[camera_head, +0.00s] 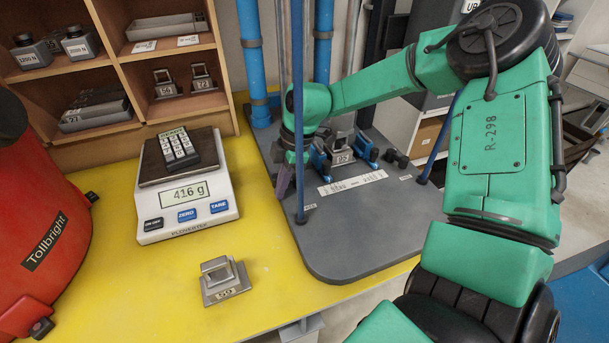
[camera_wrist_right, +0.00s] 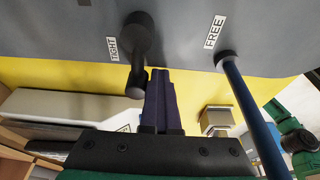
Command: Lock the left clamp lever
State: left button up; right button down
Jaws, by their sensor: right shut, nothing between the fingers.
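My left gripper is not in view.
A second blue rod (camera_head: 438,140) stands right on the grey plate (camera_head: 360,235). A metal block in a blue-jawed fixture (camera_head: 341,152) sits between. A scale (camera_head: 185,205), a loose metal block (camera_head: 222,280) and a red vessel (camera_head: 45,230) are left. Shelves (camera_head: 125,75) stand behind.

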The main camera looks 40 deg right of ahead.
jog(key=shift+w+r, duration=0.25)
jog(key=shift+w, duration=0.05)
jog(key=shift+s+a, duration=0.15)
jog(key=shift+s, duration=0.1)
jog(key=shift+r+p, duration=0.7)
jog(key=shift+r, duration=0.05)
notch_tip(320, 180, up, 6)
jog(key=p, duration=0.4)
